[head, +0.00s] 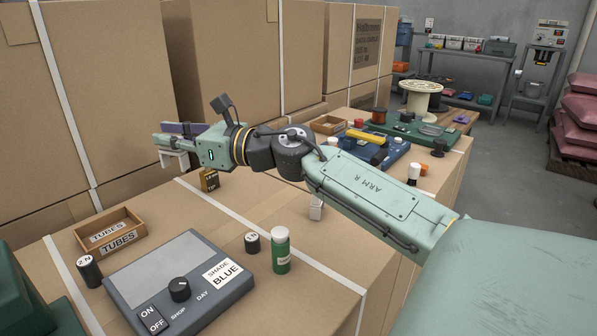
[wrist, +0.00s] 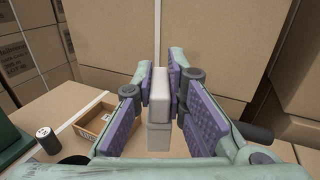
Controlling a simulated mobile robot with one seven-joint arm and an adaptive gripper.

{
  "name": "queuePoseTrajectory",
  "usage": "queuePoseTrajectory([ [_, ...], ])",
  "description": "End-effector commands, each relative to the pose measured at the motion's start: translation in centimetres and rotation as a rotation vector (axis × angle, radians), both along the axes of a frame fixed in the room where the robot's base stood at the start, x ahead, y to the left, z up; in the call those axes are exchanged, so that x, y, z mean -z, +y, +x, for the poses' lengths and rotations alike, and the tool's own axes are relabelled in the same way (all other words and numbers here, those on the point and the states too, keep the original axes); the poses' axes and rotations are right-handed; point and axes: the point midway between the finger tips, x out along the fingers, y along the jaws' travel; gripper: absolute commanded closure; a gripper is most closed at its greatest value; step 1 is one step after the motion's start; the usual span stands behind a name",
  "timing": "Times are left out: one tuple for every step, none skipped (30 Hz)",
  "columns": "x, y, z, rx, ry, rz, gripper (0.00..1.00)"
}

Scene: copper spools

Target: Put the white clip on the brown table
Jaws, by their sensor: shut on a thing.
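My gripper (head: 172,140) reaches out to the left in the head view, above the far left part of the brown, cardboard-like table (head: 202,220). Its purple-padded fingers (wrist: 159,95) are shut on the white clip (wrist: 158,108). The clip (head: 175,160) hangs below the fingers in the head view, clear of the table top, though its exact height is hard to tell. In the wrist view it stands upright between the pads, and the fingers hide part of its sides.
An open "TUBES" box (head: 112,237), a grey control panel (head: 180,284), black weights (head: 88,271) and a green bottle (head: 281,250) stand near the front. Tall cartons (head: 100,90) rise behind. The table between has bare room.

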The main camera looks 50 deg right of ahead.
Motion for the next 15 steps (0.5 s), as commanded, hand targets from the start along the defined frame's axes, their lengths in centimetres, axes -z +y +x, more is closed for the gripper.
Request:
queuePoseTrajectory([
  [1.2, 0.0, 0.0, 0.000, 0.000, -0.001, 1.00],
  [1.4, 0.0, 0.0, 0.000, 0.000, -0.001, 1.00],
  [1.6, 0.0, 0.0, 0.000, 0.000, -0.001, 1.00],
  [1.7, 0.0, 0.0, 0.000, 0.000, -0.001, 1.00],
  [1.7, 0.0, 0.0, 0.000, 0.000, -0.001, 1.00],
  [1.8, 0.0, 0.0, 0.000, 0.000, -0.001, 1.00],
  [1.7, 0.0, 0.0, 0.000, 0.000, -0.001, 1.00],
  [1.7, 0.0, 0.0, 0.000, 0.000, -0.001, 1.00],
  [1.9, 0.0, 0.0, 0.000, 0.000, 0.000, 1.00],
  [2.1, 0.0, 0.0, 0.000, 0.000, 0.001, 1.00],
  [2.4, 0.0, 0.0, -0.001, 0.001, 0.002, 1.00],
  [3.1, 0.0, 0.0, -0.001, 0.001, 0.003, 1.00],
  [3.6, 0.0, 0.0, -0.002, 0.001, 0.003, 1.00],
  [4.3, 0.0, 0.0, -0.001, 0.002, 0.005, 1.00],
  [5.0, 0.0, 0.0, -0.001, 0.000, 0.004, 1.00],
])
